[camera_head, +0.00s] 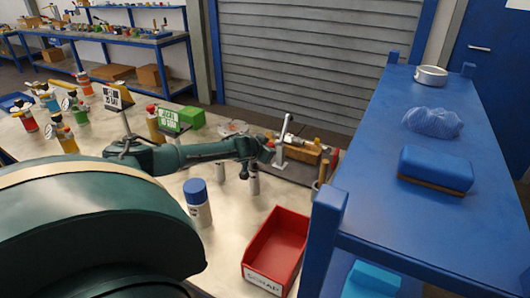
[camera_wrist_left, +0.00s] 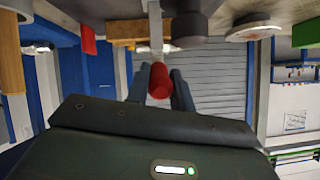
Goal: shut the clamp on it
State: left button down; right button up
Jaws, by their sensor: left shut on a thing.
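My left gripper (camera_head: 267,150) reaches across the bench to the clamp fixture (camera_head: 298,168) at its far right part. In the left wrist view its two fingers (camera_wrist_left: 160,88) are shut on the red handle tip (camera_wrist_left: 159,80) of a grey rod, which I take to be the clamp's lever. In the head view a grey bar (camera_head: 282,130) stands up just beyond the gripper, beside a wooden block (camera_head: 302,151) on the fixture. The grip itself is mostly hidden by the wrist there. I cannot tell how far the clamp is closed. My right gripper is out of view.
A red scrap bin (camera_head: 277,246) and a blue-capped bottle (camera_head: 198,204) stand on the near bench. Two small cylinders, one of them (camera_head: 253,180), stand below my wrist. A blue shelf (camera_head: 415,170) bounds the right. Flanged vessels (camera_head: 66,139) and signs are at left.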

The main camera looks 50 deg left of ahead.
aim_at(269, 144)
pick_arm(q)
jog(key=shift+w+a+r+g+h, duration=0.1)
jog(key=shift+w+r+g+h, duration=0.2)
jog(key=shift+r+g, duration=0.4)
jog(key=shift+w+a+r+g+h, duration=0.1)
jog(key=shift+w+r+g+h, duration=0.1)
jog(key=shift+w+r+g, duration=0.35)
jog(key=shift+w+a+r+g+h, duration=0.15)
jog(key=shift+w+r+g+h, duration=0.2)
jog(key=shift+r+g, duration=0.55)
jog(key=shift+f+g, duration=0.15)
jog(key=shift+g, duration=0.1)
jog(key=c, duration=1.2)
grip_release()
jog(key=b+v, duration=0.1)
jog(key=v, duration=1.2)
jog(key=shift+c, duration=0.4)
